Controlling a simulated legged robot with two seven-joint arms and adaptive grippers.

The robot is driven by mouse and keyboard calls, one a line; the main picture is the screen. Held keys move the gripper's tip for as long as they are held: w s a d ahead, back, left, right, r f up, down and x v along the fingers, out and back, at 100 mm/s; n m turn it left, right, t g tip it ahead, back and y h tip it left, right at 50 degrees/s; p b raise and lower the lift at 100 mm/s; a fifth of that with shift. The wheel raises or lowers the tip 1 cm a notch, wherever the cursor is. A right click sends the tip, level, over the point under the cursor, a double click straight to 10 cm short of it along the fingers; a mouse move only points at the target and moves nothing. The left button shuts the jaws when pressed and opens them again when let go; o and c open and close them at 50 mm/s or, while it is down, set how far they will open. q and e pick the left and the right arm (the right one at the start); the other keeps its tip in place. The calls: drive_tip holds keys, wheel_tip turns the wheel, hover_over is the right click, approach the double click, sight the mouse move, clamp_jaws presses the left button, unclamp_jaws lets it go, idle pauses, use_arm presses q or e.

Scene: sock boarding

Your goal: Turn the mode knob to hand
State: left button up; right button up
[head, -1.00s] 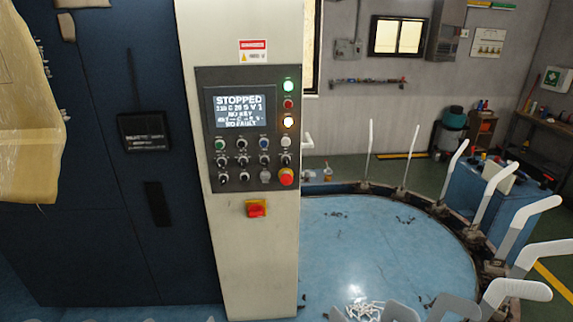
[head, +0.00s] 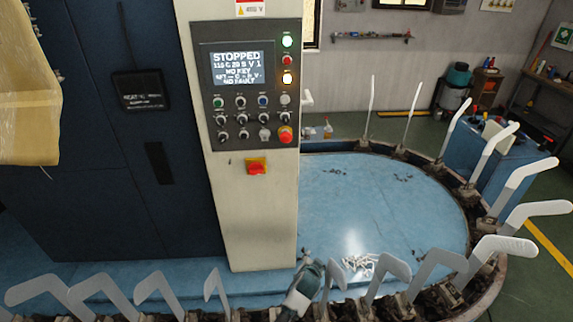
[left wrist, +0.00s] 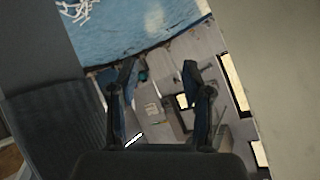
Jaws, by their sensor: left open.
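The control panel (head: 244,88) is on the cream column, with a screen (head: 238,68) reading "STOPPED", "NO KEY" and "NO FAULT". Below the screen are a row of coloured buttons and rows of small dark selector knobs (head: 242,119). Their labels are too small to read, so I cannot tell which is the mode knob or where it points. My left gripper (head: 306,268) is low in the head view, below and right of the panel and well apart from it. In the left wrist view its two fingers (left wrist: 160,80) are spread with nothing between them. My right gripper is not in view.
A red emergency button (head: 285,134) sits at the panel's lower right, and a red-yellow switch (head: 257,166) is below it. White sock forms (head: 500,246) stand around the blue table (head: 345,225). Loose white pieces (head: 362,263) lie on it. The air before the panel is clear.

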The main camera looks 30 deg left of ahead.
sight(286, 123)
use_arm(q)
drive_tip(key=w+a+r+n+t+y, duration=0.1)
drive_tip(key=w+r, duration=0.1)
drive_tip(key=r, duration=0.8)
drive_tip(key=w+a+r+t+y, duration=0.1)
drive_tip(key=r+t, duration=0.1)
drive_tip(key=r, duration=0.8)
drive_tip(key=s+a+r+n+t+y, duration=0.1)
drive_tip(key=s+a+r+n, duration=0.15)
drive_tip(key=r, duration=0.75)
drive_tip(key=s+a+r+n+y+p, duration=0.15)
drive_tip(key=s+r, duration=0.25)
drive_tip(key=r, duration=0.6)
drive_tip(key=s+a+r+n+t+y, duration=0.15)
drive_tip(key=s+r, duration=0.25)
drive_tip(key=r, duration=0.6)
drive_tip(key=shift+g, duration=0.25)
drive_tip(key=p+x, duration=0.1)
drive_tip(key=x, duration=0.4)
drive_tip(key=p+x, duration=0.1)
drive_tip(key=x, duration=0.5)
drive_tip(key=p+x, duration=0.2)
drive_tip(key=x, duration=0.4)
drive_tip(key=shift+w+d+f, duration=0.15)
drive_tip(key=shift+w+f, duration=0.15)
drive_tip(key=shift+f, duration=0.05)
clamp_jaws()
